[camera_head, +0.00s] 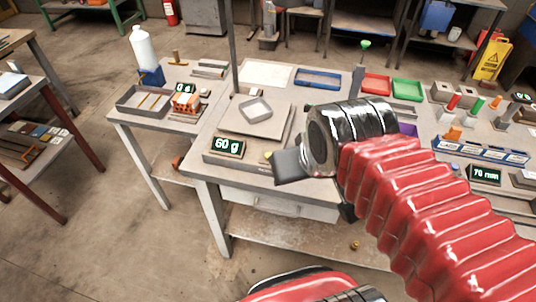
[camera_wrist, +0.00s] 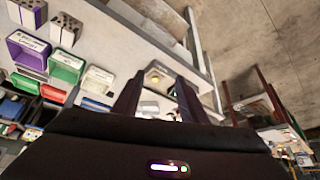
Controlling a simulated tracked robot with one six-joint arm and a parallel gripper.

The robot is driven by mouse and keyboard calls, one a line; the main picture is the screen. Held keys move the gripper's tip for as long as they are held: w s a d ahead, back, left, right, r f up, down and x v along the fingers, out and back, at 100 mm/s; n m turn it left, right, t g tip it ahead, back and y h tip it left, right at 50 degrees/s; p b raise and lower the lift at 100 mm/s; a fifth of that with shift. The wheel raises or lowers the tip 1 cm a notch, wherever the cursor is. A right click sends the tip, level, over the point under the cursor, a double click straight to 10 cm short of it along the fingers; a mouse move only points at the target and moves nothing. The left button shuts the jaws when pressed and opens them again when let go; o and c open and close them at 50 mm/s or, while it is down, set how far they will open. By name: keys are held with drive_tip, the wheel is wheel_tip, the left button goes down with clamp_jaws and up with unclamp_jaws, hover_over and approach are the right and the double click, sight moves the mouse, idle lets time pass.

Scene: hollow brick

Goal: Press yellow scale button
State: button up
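The scale (camera_head: 240,165) stands on the middle bench, with a lit display (camera_head: 228,147) reading about 60 g. A pale square hollow piece (camera_head: 255,110) rests on its top plate (camera_head: 268,126). The small yellow button (camera_head: 267,155) is on the scale's front, right of the display, partly hidden by my gripper. My gripper (camera_head: 288,166) is just right of the button in the head view; contact cannot be told. In the wrist view the two dark fingers of my gripper (camera_wrist: 160,77) stand apart with nothing held. The yellow button (camera_wrist: 154,78) shows between their tips.
A thin upright post (camera_head: 233,50) rises behind the scale. Red (camera_head: 376,84) and green (camera_head: 407,89) bins stand at the back right.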

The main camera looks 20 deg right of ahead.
clamp_jaws()
idle(1.0)
